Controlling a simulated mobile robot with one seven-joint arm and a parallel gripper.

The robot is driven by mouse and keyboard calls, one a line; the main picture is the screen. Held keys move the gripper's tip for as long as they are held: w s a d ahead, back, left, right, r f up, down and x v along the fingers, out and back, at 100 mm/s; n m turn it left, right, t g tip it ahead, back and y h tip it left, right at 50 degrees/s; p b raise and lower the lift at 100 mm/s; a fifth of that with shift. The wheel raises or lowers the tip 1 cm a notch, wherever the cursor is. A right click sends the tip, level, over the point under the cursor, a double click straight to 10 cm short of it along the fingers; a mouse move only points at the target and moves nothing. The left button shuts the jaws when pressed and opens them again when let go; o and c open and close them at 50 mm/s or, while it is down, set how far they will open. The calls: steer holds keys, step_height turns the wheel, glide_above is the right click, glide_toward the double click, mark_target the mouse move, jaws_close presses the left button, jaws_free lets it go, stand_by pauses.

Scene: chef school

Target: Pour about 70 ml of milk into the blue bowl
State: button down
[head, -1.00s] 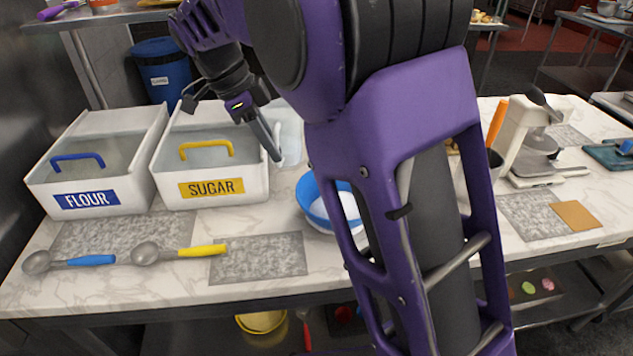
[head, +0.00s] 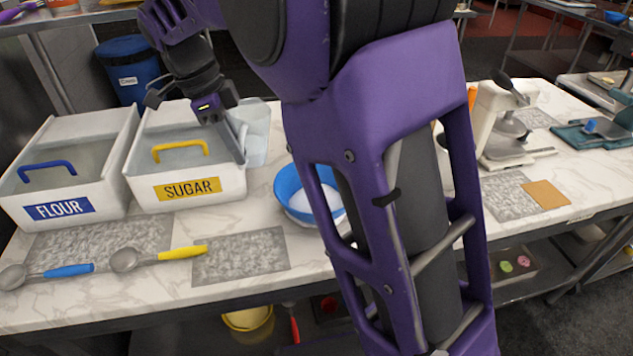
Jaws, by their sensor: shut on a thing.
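The blue bowl (head: 287,186) stands on the marble counter right of the sugar bin, partly hidden behind my arm. Something white shows inside it. A pale, translucent jug (head: 257,128) is just right of the sugar bin, behind and left of the bowl. I cannot make out the milk level in it. My gripper (head: 238,150) is at the left side of the jug, its fingers pointing down, shut on what appears to be the jug's handle. The jug looks upright. I cannot tell whether its base touches the counter.
The white sugar bin (head: 222,190) with a yellow handle and the flour bin (head: 100,202) with a blue handle stand at left. A blue scoop (head: 68,271) and a yellow scoop (head: 182,254) lie in front. A white stand mixer (head: 497,118) is at right.

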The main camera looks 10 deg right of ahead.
steer(key=d+f+n+t+y+b, duration=0.2)
steer(key=d+f+t+y, duration=0.2)
steer(key=y, duration=0.7)
steer(key=shift+s+d+t+b, duration=0.4)
steer(key=shift+d+t, duration=0.2)
steer(key=shift+t, duration=0.1)
stand_by(0.4)
steer(key=shift+w+d+f+y+b, duration=0.1)
steer(key=shift+w+f+y+b, duration=0.1)
steer(key=shift+y+b, duration=0.4)
steer(key=shift+r+b, duration=0.15)
steer(key=shift+b, duration=0.2)
steer(key=shift+s+d+f+t+y+b, duration=0.25)
steer(key=shift+d+f+b, duration=0.3)
steer(key=shift+b, duration=0.8)
steer(key=shift+s+d+f+t+y+b, duration=0.1)
steer(key=shift+d+f+t+y+b, duration=0.35)
steer(key=shift+b, duration=0.9)
